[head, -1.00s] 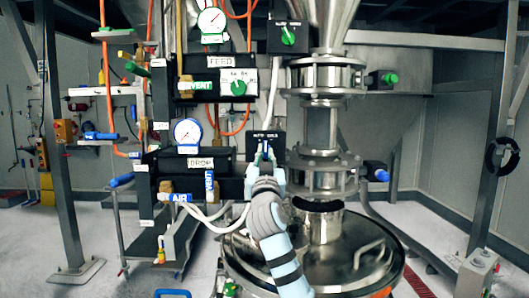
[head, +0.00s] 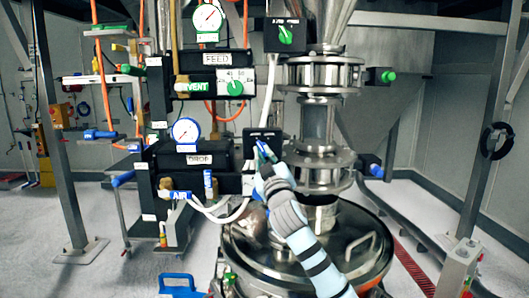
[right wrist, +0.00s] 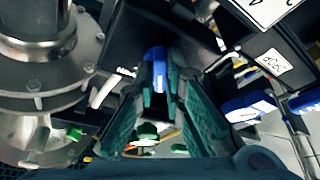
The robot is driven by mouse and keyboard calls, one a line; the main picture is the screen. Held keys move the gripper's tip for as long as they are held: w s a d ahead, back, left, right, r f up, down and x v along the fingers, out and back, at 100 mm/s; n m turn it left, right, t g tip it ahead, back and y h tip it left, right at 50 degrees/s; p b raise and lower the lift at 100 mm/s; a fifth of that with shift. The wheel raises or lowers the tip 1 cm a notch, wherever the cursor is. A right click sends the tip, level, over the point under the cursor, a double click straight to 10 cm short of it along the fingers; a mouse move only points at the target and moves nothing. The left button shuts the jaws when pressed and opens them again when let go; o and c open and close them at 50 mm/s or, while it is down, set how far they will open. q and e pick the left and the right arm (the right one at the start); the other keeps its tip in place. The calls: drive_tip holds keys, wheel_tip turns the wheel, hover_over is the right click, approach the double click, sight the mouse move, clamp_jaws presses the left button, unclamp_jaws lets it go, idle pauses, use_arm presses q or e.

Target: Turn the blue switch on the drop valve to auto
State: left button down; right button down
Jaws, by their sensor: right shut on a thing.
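The blue switch (right wrist: 158,66) shows between my fingers in the right wrist view. It is on the front of a small black box (head: 262,133), right of the DROP label (head: 199,159). My right gripper (head: 264,152) is at this box and shut on the blue switch; its fingers (right wrist: 163,85) flank the switch on both sides. In the head view the fingers hide most of the switch, and the box's lettering is too small to read, so I cannot tell its setting. My left gripper is not in view.
The FEED panel (head: 215,59) with a green dial (head: 235,87) is above. A blue-rimmed gauge (head: 186,132) and a blue AIR handle (head: 180,195) are to the left. Steel pipework (head: 318,122) stands close on the right, above a round steel lid (head: 350,262).

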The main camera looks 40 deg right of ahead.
drive_tip(key=c, duration=1.7)
unclamp_jaws()
drive_tip(key=shift+a, duration=0.1)
drive_tip(key=shift+s, duration=0.1)
drive_tip(key=v, duration=1.2)
drive_tip(key=shift+a+f, duration=0.1)
